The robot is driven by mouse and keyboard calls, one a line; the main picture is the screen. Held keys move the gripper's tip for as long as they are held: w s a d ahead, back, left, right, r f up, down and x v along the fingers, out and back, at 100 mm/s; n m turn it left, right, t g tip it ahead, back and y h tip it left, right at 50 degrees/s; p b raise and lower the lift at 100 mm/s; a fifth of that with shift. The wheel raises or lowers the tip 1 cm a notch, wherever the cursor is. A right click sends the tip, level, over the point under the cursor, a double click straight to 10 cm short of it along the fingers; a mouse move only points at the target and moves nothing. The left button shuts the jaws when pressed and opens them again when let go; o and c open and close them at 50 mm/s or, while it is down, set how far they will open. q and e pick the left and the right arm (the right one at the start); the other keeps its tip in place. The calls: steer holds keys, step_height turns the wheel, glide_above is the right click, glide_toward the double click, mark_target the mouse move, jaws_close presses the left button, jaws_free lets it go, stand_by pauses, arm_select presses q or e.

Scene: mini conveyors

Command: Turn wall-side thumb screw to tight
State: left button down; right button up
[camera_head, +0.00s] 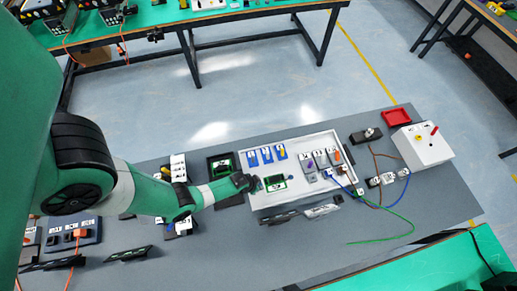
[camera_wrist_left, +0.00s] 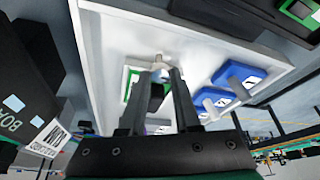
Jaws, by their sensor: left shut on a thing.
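My left gripper (camera_head: 254,183) reaches in from the left over the left part of a white tray (camera_head: 322,188). In the left wrist view its two dark fingers (camera_wrist_left: 161,74) are shut on a small pale knob (camera_wrist_left: 158,61), which looks like a thumb screw. The fingers hide part of it, and I cannot tell how far it is turned. A green-edged board (camera_head: 276,183) lies beside the fingertips in the tray; it also shows behind the fingers in the left wrist view (camera_wrist_left: 131,88). My right gripper is not in view.
A white box (camera_head: 420,148), a red tray (camera_head: 396,117) and loose cables are to the right. A dark box (camera_wrist_left: 28,100) is close by on the left in the wrist view.

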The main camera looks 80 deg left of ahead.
arm_select(q)
steer(key=m, duration=0.1)
steer(key=m+h, duration=0.1)
steer(key=shift+a+m+b, duration=0.2)
steer(key=shift+m+b, duration=0.1)
steer(key=m+h+b, duration=0.1)
steer(key=m, duration=0.1)
steer(key=m+b, duration=0.1)
steer(key=m, duration=0.1)
steer(key=shift+a+f+h, duration=0.1)
steer(key=shift+a+h, duration=0.1)
steer(key=shift+h, duration=0.2)
steer(key=shift+m+h, duration=0.3)
steer(key=shift+m, duration=0.9)
steer(key=m+h+p, duration=0.1)
steer(key=m, duration=0.1)
steer(key=shift+a+m, duration=0.15)
steer(key=shift+m, duration=0.15)
steer(key=shift+w+a+m+g+h, duration=0.1)
steer(key=shift+m+g+h, duration=0.2)
steer(key=shift+m, duration=0.65)
steer(key=shift+w+m+g+h, duration=0.1)
steer(key=shift+m+g, duration=0.3)
steer(key=shift+m, duration=0.55)
steer(key=c, duration=0.6)
jaws_free()
